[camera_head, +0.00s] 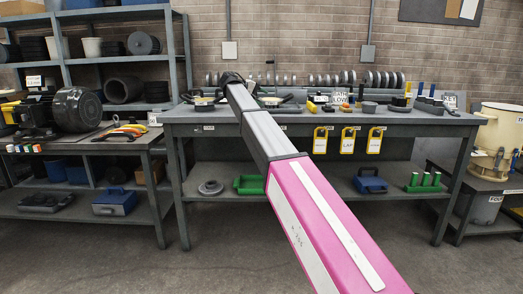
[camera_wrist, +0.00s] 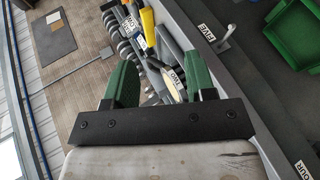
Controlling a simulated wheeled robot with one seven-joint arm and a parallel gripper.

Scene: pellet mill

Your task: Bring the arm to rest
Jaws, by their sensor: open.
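My arm reaches from the lower right of the head view up to the middle workbench (camera_head: 330,115). Its far end, with my gripper (camera_head: 232,78), is over the back left part of that bench, small and partly hidden by the arm itself. In the wrist view my gripper (camera_wrist: 161,64) shows two green fingers standing apart. Nothing is held between them. I cannot tell the exact gap between the fingers and these items.
A row of grey rings (camera_head: 330,79) stands along the bench's back. Yellow tags (camera_head: 347,140) hang on its front. A lower shelf holds a green bin (camera_head: 249,185) and a blue box (camera_head: 369,181). Shelving (camera_head: 120,60) stands left, a cream drum (camera_head: 501,128) right. Floor in front is clear.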

